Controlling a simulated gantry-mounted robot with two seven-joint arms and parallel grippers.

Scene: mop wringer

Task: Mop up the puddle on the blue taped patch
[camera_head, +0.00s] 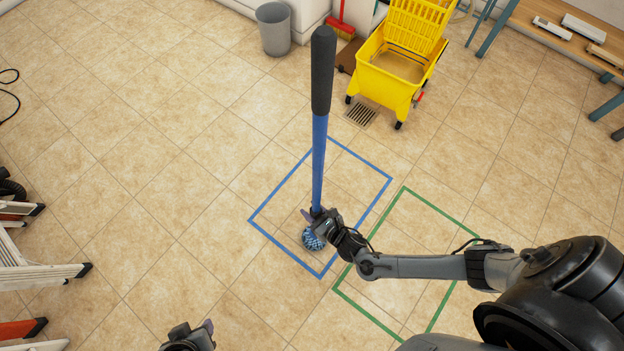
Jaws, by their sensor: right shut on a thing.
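The mop stands nearly upright, with a blue handle (319,150) topped by a dark grip. Its blue and white mop head (312,240) shows low inside the blue taped patch (263,229). My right gripper (318,215) is shut on the lower part of the mop handle, just above the mop head, which it partly hides. I cannot make out a distinct puddle inside the tape. My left gripper (196,331) is at the bottom edge, away from the mop, and its jaw state is unclear.
A yellow wringer bucket (385,82) on wheels stands at the back, beside a floor drain (360,114). A green taped patch (437,213) lies to the right, under my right arm. A grey bin (274,30) and red broom (341,27) stand behind. A ladder (40,277) lies left.

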